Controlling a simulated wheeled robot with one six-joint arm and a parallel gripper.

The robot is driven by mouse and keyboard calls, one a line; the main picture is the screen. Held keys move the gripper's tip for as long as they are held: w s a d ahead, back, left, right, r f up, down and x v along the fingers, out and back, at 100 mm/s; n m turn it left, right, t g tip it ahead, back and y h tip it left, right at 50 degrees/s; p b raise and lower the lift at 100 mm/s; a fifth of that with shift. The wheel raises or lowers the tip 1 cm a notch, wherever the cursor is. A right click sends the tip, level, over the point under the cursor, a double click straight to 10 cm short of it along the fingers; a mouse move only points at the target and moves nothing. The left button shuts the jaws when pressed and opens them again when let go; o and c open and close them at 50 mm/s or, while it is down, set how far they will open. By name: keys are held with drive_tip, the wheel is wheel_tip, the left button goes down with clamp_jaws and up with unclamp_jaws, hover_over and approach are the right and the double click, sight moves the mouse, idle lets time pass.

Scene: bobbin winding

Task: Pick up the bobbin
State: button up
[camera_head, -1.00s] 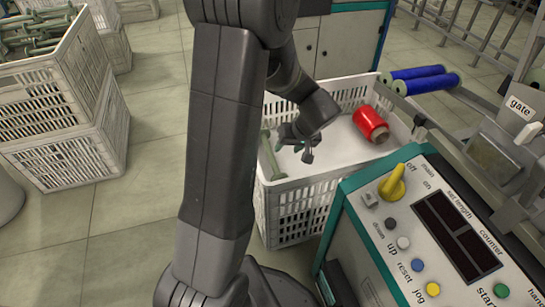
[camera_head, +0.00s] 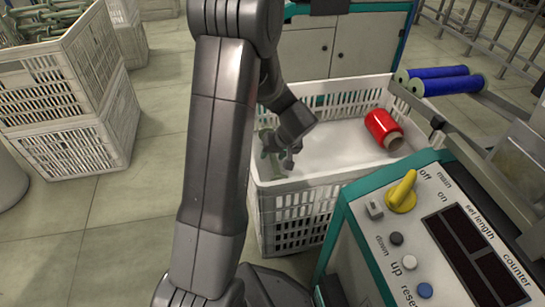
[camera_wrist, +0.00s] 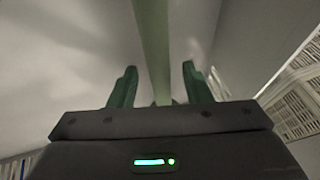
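A pale green empty bobbin (camera_head: 267,140) is at the left end of the white crate in the head view, partly hidden by my gripper (camera_head: 284,158). In the wrist view the bobbin's pale green shaft (camera_wrist: 153,45) runs between the two dark green fingers of my gripper (camera_wrist: 160,86). The fingers are apart, with a visible gap on each side of the shaft. Whether the bobbin's lower end touches anything is hidden.
The white crate (camera_head: 340,187) also holds a red wound bobbin (camera_head: 380,126) at its right. A control panel (camera_head: 425,215) stands at the front right. Two blue bobbins (camera_head: 440,80) lie behind it. Stacked crates (camera_head: 75,150) with green bobbins stand at the left.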

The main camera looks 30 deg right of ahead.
clamp_jaws()
drive_tip(key=shift+r, duration=0.1)
